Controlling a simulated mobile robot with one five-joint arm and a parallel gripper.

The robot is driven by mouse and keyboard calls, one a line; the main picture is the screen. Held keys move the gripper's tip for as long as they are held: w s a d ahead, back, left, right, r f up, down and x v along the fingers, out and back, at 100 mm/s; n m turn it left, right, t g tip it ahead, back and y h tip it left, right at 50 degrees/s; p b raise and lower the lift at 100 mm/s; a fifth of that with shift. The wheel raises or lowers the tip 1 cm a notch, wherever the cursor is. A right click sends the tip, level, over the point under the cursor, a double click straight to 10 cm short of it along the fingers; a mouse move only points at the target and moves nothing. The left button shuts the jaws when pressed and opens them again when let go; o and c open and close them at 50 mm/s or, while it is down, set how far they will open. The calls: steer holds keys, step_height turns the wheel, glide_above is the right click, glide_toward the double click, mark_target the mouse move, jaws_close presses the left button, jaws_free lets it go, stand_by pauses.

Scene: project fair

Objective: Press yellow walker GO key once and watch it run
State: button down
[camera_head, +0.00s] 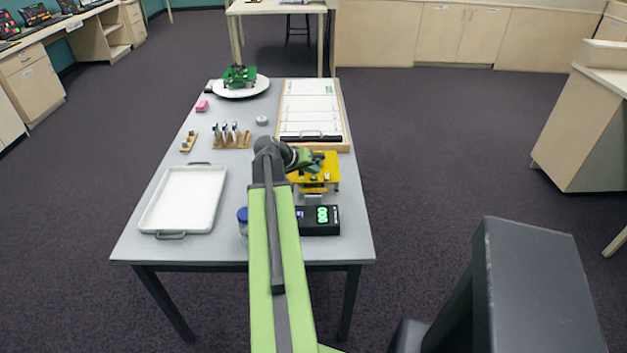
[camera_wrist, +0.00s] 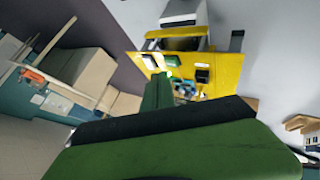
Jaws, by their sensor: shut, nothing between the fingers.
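The yellow walker (camera_head: 328,172) stands on the grey table, right of my arm in the head view. In the wrist view its flat yellow body (camera_wrist: 222,80) carries small dark and light parts. My gripper (camera_head: 301,158) is over the walker's left side, shut and empty. In the wrist view its narrow green tip (camera_wrist: 158,90) points at the walker's body, near a small bright green spot. I cannot tell whether that spot is the GO key, or whether the tip touches it. My arm and gripper hide part of the walker.
A black box with green lights (camera_head: 333,221) is in front of the walker. Behind it lies a white lane board (camera_head: 312,91). A white tray (camera_head: 165,201), small wooden racks (camera_head: 244,143) and a green device on a white plate (camera_head: 258,88) are also on the table (camera_head: 225,260).

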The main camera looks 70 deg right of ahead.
mark_target(312, 179)
steer(key=shift+w+f+b, duration=0.2)
steer(key=shift+f+b, duration=0.25)
steer(key=shift+f+b, duration=0.35)
stand_by(0.7)
steer(key=shift+r+p, duration=0.8)
step_height(312, 179, up, 5)
steer(key=p, duration=0.5)
steer(key=shift+r, duration=0.1)
